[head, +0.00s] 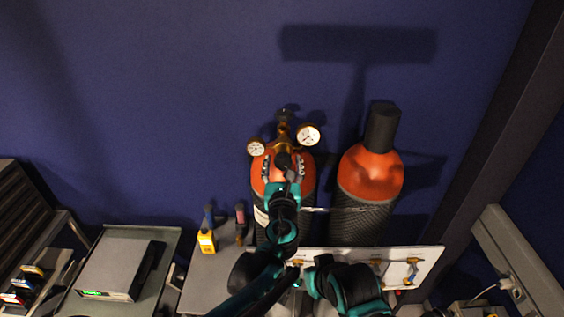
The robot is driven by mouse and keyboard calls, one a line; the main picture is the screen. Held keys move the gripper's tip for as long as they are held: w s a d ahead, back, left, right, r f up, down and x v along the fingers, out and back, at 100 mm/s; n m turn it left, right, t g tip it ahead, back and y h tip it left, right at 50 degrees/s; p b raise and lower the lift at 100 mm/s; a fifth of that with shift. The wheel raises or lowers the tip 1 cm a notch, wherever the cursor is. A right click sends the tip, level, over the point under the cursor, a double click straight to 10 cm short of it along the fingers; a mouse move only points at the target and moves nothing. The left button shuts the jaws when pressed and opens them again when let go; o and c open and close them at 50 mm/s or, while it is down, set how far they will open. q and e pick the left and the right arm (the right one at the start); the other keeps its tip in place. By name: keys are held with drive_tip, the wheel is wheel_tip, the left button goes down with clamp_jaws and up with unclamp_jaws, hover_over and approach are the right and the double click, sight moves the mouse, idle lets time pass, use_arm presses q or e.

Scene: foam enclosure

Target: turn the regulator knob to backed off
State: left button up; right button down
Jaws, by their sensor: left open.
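The brass regulator (283,137) sits on top of the left orange-topped gas cylinder (309,184), with a round gauge on each side. A dark round knob (284,160) shows at the front of the regulator. My left gripper (284,170) is open, with one grey finger on each side of the knob. I cannot tell whether the fingers touch it. The gripper body hides much of the cylinder's front. My right arm is at the bottom middle, and its fingers cannot be made out.
A second orange-topped cylinder (371,172) with a dark cap stands to the right. A pale panel (429,262) with brass fittings is in front of the cylinders. A yellow device (207,240) stands on the grey surface at left. A grey instrument box (113,268) is farther left.

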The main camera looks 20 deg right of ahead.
use_arm(q)
drive_tip(key=shift+w+d, duration=0.15)
drive_tip(key=shift+w, duration=0.15)
drive_tip(key=shift+c, duration=0.4)
drive_tip(key=c, duration=1.1)
drive_tip(key=shift+n, duration=0.3)
